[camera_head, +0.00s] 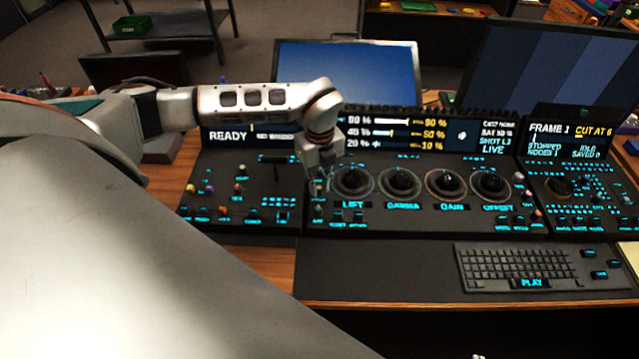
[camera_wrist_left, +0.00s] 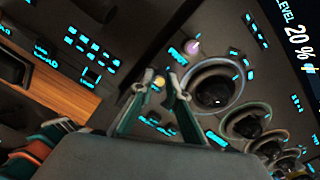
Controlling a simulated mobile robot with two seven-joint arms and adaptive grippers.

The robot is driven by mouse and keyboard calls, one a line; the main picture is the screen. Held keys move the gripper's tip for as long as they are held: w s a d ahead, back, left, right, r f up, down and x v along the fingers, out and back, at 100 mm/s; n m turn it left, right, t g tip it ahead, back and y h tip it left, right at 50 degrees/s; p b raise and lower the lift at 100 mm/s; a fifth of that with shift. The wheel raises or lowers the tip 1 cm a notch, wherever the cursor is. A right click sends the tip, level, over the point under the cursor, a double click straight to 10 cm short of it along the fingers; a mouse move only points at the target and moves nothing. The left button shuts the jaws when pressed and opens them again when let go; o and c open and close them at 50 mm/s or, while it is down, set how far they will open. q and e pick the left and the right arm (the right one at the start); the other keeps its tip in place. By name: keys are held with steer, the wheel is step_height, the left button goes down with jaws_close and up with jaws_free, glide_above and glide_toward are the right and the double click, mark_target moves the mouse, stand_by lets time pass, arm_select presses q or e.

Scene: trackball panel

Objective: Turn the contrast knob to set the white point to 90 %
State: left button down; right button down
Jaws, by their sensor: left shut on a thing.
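My left gripper (camera_head: 318,181) reaches down onto the left edge of the trackball panel (camera_head: 425,222). In the left wrist view the two fingertips (camera_wrist_left: 163,82) are shut on a small yellow knob (camera_wrist_left: 160,83), taken to be the contrast knob; its label is not readable. In the head view the hand mostly hides this knob. A lilac knob (camera_wrist_left: 192,47) sits just beyond the fingers, apart from them. The display (camera_head: 400,134) shows rows of percentages: the right column reads 90, 50 and 10 %, the left about 90 or 80, 48 and 20 %. My right gripper is not in view.
Several trackballs (camera_head: 353,181) line up just right of the gripper, close to the fingers. A side panel with small knobs (camera_head: 240,188) lies to the left. A keyboard (camera_head: 515,265) lies in front, and monitors (camera_head: 350,70) stand behind. Space above the panel is free.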

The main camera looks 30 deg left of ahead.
mark_target(319, 188)
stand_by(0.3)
arm_select(q)
steer(key=c, duration=2)
jaws_free()
steer(key=shift+o, duration=0.2)
steer(key=shift+r, duration=0.1)
step_height(319, 188, up, 12)
